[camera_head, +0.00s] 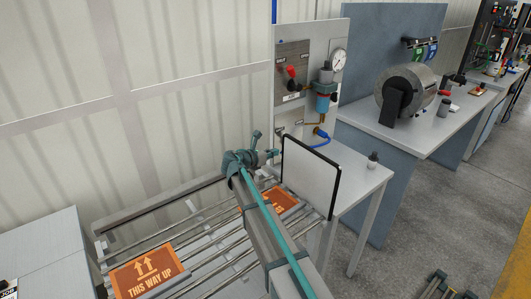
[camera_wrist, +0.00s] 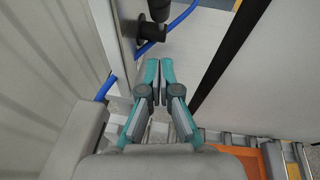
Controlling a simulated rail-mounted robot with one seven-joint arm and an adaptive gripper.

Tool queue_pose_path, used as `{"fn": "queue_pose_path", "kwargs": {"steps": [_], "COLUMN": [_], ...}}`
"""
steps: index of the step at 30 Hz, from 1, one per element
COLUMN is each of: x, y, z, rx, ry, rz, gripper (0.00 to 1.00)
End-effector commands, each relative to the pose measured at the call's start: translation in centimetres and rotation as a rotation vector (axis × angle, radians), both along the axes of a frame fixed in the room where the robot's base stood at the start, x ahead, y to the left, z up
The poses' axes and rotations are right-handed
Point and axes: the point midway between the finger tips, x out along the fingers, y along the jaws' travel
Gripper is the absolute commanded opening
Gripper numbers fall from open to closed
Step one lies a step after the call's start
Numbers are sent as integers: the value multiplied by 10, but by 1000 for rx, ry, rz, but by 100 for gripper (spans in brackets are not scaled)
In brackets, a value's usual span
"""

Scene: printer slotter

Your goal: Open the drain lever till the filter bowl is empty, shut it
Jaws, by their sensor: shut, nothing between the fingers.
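The filter unit (camera_head: 325,76) is mounted on the grey upright panel, with its blue-tinted bowl (camera_head: 323,103) hanging below; the liquid level is too small to tell. Below the bowl is a small blue fitting (camera_head: 320,131) with a blue hose; I cannot make out the drain lever's position. In the wrist view, a dark fitting (camera_wrist: 150,28) and the blue hose (camera_wrist: 181,20) show beyond my fingertips. My gripper (camera_wrist: 160,68) is shut and empty, apart from the fitting. In the head view, my gripper (camera_head: 269,153) is left of and lower than the bowl.
A white board with a black frame (camera_head: 311,177) stands close to the right of my gripper. A red-handled valve (camera_head: 291,72) and a gauge (camera_head: 338,60) are on the panel. A small bottle (camera_head: 373,159) stands on the bench.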

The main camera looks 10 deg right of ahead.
Motion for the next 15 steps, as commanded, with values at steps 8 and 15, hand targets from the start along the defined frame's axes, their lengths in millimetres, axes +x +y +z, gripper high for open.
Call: {"fn": "queue_pose_path", "kwargs": {"steps": [8,15], "x": [30,38], "y": [-30,-40], "z": [9,14], "rx": [0,1], "ry": [-1,-1], "rz": [-1,0], "gripper": [0,0]}}
